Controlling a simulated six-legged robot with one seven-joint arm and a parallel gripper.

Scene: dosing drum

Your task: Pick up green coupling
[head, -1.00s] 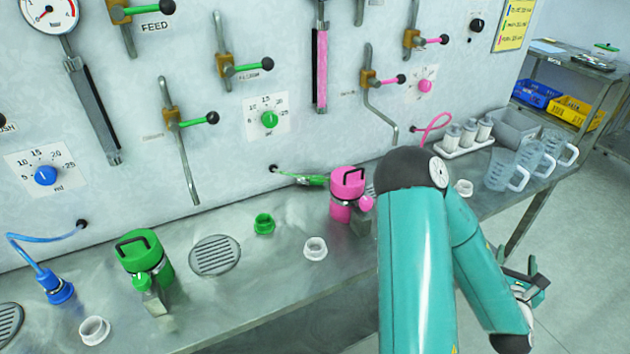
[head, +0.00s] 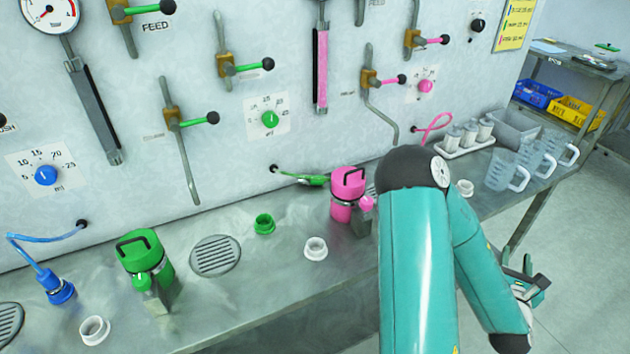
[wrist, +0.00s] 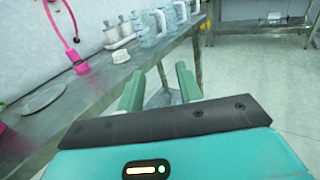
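The green coupling (head: 316,180) lies on its side at the end of a short green hose, at the back of the steel bench against the wall panel. It is left of the pink canister (head: 347,190). My gripper (head: 528,280) hangs off the front right side of the bench, well away from the coupling and partly hidden by my arm. In the wrist view, the two green fingers of my gripper (wrist: 160,86) stand apart with nothing between them. The green coupling is not visible in the wrist view.
A green canister (head: 143,255), a green ring (head: 264,223) and a white ring (head: 315,248) stand on the bench (head: 240,305). Clear jugs (head: 505,170) stand at its right end. Valve levers stick out from the wall above. Open floor lies at right.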

